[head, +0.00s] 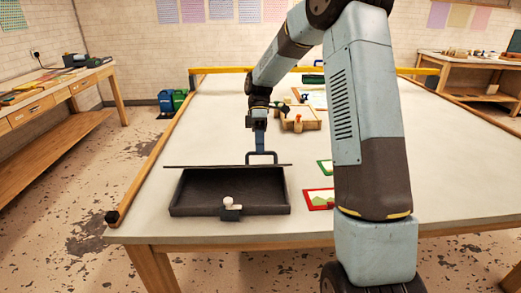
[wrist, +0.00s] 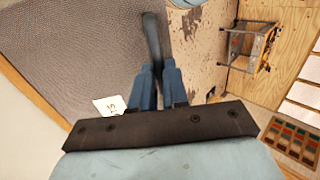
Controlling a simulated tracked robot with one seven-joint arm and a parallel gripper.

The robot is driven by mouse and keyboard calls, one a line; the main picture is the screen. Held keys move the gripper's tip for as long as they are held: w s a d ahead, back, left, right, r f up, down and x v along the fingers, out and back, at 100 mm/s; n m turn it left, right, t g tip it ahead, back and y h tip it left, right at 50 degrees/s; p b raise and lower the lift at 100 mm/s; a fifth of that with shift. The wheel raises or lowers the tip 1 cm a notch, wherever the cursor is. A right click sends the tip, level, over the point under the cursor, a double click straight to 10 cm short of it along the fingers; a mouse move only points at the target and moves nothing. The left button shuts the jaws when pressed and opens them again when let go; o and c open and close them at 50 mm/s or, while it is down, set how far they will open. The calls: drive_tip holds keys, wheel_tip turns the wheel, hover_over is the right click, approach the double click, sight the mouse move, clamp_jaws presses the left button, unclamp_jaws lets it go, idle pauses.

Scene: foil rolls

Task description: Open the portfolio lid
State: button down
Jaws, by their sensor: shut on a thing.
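The portfolio is a shallow dark case (head: 180,195) near the table's front edge in the head view, and its inside shows. Its lid (head: 200,165) shows almost edge-on as a thin dark line above the case's back edge. A dark loop handle (head: 274,155) rises from the lid's edge. My gripper (head: 260,149) is shut on this handle from above. In the wrist view, my gripper's blue fingers (wrist: 157,78) close around the dark handle bar (wrist: 153,40). A grey textured surface (wrist: 80,50) lies beside them. A small block with a pale knob (head: 229,204) is at the case's front.
A red frame (head: 318,206) and a green frame (head: 323,166) lie to the right, near my arm. A wooden tray (head: 290,124) stands farther back. A yellow rail (head: 215,70) crosses the far edge. The table left of the case is clear.

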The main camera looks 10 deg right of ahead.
idle(0.3)
drive_tip(key=c, duration=1.1)
unclamp_jaws()
drive_tip(key=shift+w+r, duration=0.1)
drive_tip(key=v, duration=1.3)
drive_tip(key=shift+w+r, duration=0.15)
drive_tip(key=shift+w, duration=0.1)
